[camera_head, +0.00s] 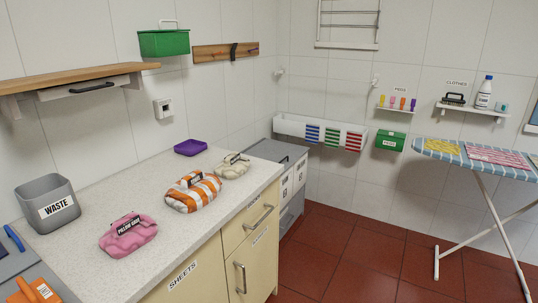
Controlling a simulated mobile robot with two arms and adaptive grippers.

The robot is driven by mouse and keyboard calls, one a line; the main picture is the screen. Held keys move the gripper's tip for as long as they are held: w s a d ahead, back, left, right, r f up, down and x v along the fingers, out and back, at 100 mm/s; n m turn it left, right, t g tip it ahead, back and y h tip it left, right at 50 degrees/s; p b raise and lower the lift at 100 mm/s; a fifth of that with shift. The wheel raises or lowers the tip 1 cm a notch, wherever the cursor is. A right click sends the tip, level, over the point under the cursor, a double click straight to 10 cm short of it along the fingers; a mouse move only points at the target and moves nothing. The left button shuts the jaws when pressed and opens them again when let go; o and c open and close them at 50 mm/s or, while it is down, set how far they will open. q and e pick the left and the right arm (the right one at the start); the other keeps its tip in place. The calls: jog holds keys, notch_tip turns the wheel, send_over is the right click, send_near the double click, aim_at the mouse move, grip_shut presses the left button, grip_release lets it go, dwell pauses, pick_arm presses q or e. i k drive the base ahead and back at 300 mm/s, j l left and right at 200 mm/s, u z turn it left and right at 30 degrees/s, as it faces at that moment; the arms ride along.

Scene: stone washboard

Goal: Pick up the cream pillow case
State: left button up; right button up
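A cream folded cloth bundle (229,171), which looks like the cream pillow case, lies on the speckled light counter (160,200) towards its far end. A small label sits on its top, too small to read. An orange-and-white striped bundle (205,193) lies in front of it and a little to the left. A pink bundle (124,241) with a dark "pillow case" label lies nearer, at the counter's front left. Neither of my grippers is in view.
A grey waste bin (46,205) stands at the counter's left, and a purple tray (190,147) at the back. An orange labelled item (35,290) and a blue-handled item (15,238) are at lower left. An ironing board (470,153) stands right; the red floor is clear.

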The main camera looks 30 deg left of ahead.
aim_at(234, 166)
jog(key=i+l+u, duration=0.15)
jog(key=i+u, duration=0.3)
jog(key=i+l+u, duration=0.45)
jog(key=i, duration=0.15)
jog(key=i+l+u, duration=0.45)
